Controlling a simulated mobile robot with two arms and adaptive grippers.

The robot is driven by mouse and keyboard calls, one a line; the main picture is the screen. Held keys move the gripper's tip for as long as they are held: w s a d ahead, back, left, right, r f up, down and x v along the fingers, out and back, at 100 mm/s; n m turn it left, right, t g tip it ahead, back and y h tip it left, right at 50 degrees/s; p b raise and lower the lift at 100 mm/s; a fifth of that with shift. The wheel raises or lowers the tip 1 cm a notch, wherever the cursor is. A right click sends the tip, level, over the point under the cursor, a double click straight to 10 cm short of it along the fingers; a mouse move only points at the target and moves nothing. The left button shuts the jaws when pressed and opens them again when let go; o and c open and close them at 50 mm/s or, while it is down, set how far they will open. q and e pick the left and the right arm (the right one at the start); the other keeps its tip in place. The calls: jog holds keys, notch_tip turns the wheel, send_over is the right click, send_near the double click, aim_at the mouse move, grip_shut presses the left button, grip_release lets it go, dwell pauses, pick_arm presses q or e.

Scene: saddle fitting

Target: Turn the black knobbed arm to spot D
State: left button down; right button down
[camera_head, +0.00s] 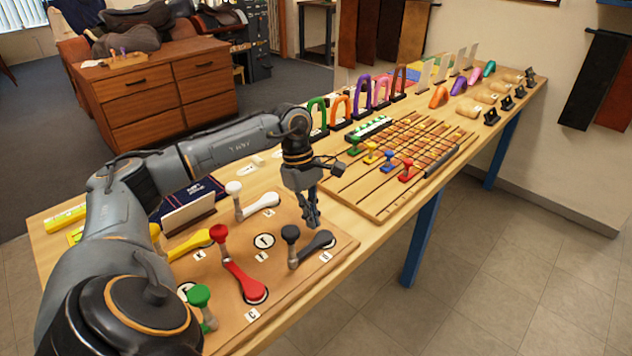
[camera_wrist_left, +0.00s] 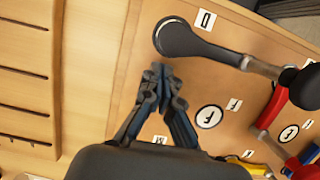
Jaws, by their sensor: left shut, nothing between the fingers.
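The black knobbed arm (camera_head: 314,245) lies on the tan board (camera_head: 345,245) near its right side. Its knob (camera_head: 290,232) stands up on a short post at the left end. Its wide rounded end sits beside a small white label (camera_head: 325,257), which seems to read D in the left wrist view (camera_wrist_left: 205,20). In that view the black arm (camera_wrist_left: 195,45) runs from its round end to the knob at the right. My left gripper (camera_head: 312,222) is shut and empty, above the board near the arm's wide end; its fingertips (camera_wrist_left: 165,78) are apart from the knob. My right gripper is out of view.
White, yellow, red (camera_head: 240,272) and green (camera_head: 199,297) knobbed arms share the board. A circled letter spot (camera_head: 264,241) lies uncovered left of the black knob. A slotted wooden board (camera_head: 400,165) with coloured sliders stands to the right.

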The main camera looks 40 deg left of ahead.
pick_arm(q)
jog(key=shift+w+d, duration=0.2)
jog(key=shift+d, duration=0.15)
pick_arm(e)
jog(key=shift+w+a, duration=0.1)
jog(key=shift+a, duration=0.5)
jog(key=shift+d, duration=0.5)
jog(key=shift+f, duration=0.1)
